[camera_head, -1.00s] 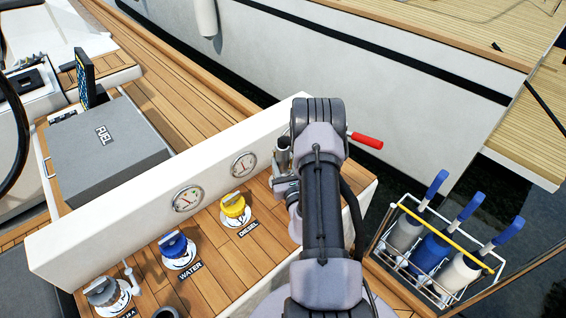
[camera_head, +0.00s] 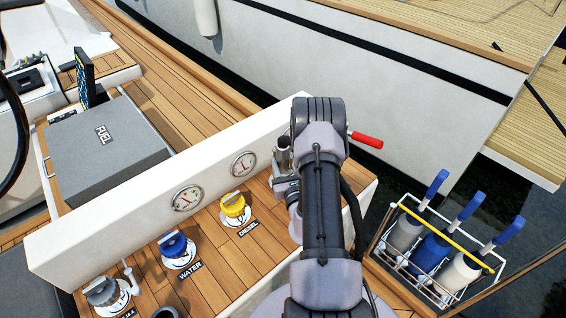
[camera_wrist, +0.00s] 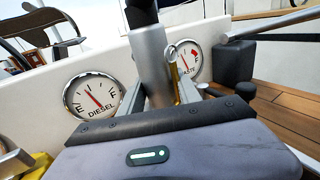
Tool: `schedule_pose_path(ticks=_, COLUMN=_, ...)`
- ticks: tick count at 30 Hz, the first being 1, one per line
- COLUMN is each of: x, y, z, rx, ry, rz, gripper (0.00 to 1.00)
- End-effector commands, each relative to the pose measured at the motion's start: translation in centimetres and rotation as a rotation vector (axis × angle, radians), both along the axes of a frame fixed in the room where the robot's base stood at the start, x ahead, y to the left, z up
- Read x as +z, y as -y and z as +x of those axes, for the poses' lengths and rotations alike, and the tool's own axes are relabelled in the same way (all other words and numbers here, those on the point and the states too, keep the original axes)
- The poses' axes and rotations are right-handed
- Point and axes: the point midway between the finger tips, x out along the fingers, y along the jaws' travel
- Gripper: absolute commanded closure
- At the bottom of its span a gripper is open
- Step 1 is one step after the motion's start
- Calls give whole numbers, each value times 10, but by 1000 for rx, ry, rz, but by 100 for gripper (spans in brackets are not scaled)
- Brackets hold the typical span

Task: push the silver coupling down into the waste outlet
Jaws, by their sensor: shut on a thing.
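The silver coupling (camera_wrist: 153,62) is a smooth upright metal cylinder in the middle of the wrist view, with a black hose or handle (camera_wrist: 142,10) above it. My gripper (camera_wrist: 161,88) is shut around its lower part, one finger on each side. In the head view a piece of the coupling (camera_head: 281,143) shows left of my arm, and part of my gripper (camera_head: 286,185) is visible below it. The waste outlet is hidden by my arm in the head view and by my gripper body in the wrist view, so I cannot tell how the coupling's lower end sits.
A white wall with a diesel gauge (camera_wrist: 94,97) and a waste gauge (camera_wrist: 191,62) stands behind the coupling. The yellow diesel cap (camera_head: 233,207) and blue water cap (camera_head: 173,244) are on the teak deck to the left.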

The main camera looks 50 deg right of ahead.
Motion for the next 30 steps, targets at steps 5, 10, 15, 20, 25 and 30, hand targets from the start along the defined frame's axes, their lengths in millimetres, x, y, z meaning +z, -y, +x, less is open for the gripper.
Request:
schedule_pose_path(ticks=5, x=-3, y=0, z=0, rx=0, ry=1, rz=-1, gripper=100)
schedule_pose_path(ticks=10, x=-6, y=0, z=0, rx=0, ry=1, rz=-1, gripper=100)
schedule_pose_path(ticks=15, x=-10, y=0, z=0, rx=0, ry=1, rz=-1, gripper=100)
schedule_pose_path(ticks=20, x=-11, y=0, z=0, rx=0, ry=1, rz=-1, gripper=54)
schedule_pose_path(ticks=25, x=-11, y=0, z=0, rx=0, ry=1, rz=-1, gripper=51)
schedule_pose_path(ticks=30, x=-13, y=-1, z=-2, rx=0, ry=-1, rz=1, gripper=51)
